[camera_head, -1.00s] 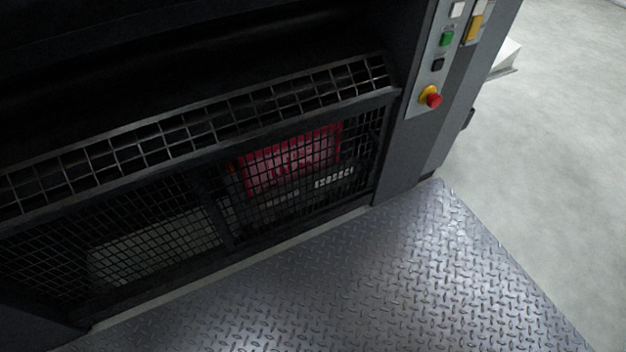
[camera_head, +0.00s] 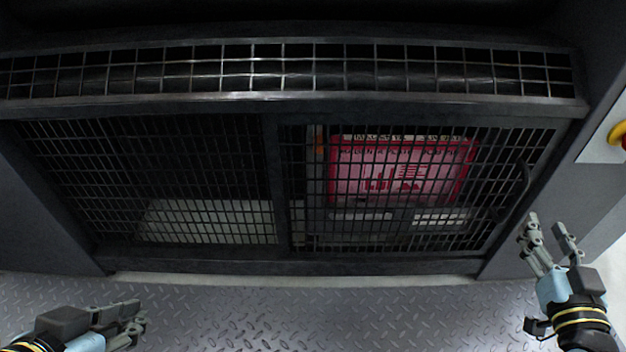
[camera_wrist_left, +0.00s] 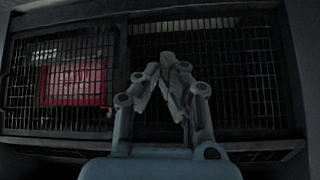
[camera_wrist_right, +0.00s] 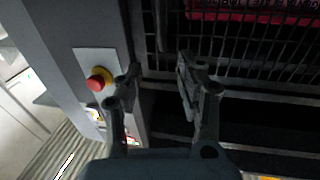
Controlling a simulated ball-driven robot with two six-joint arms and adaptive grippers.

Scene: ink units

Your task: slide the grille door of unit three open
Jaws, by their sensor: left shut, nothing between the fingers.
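The grille door (camera_head: 400,235) is a dark wire-mesh panel on the right half of the low opening in the head view. A dark curved handle (camera_head: 523,190) stands near its right edge. A red sign panel (camera_head: 400,170) shows behind its mesh. My right gripper (camera_head: 548,235) is open and empty, below and right of the handle, apart from it; its fingers also show in the right wrist view (camera_wrist_right: 160,66). My left gripper (camera_head: 141,314) is shut and empty at the lower left, over the floor; it also shows in the left wrist view (camera_wrist_left: 175,62). I see no unit number.
A second mesh panel (camera_head: 150,165) fills the left half. A wire-grid ledge (camera_head: 290,75) runs above both. A control plate with a red and yellow button (camera_wrist_right: 98,79) is beside the door in the right wrist view. The tread-plate floor (camera_head: 300,315) in front is clear.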

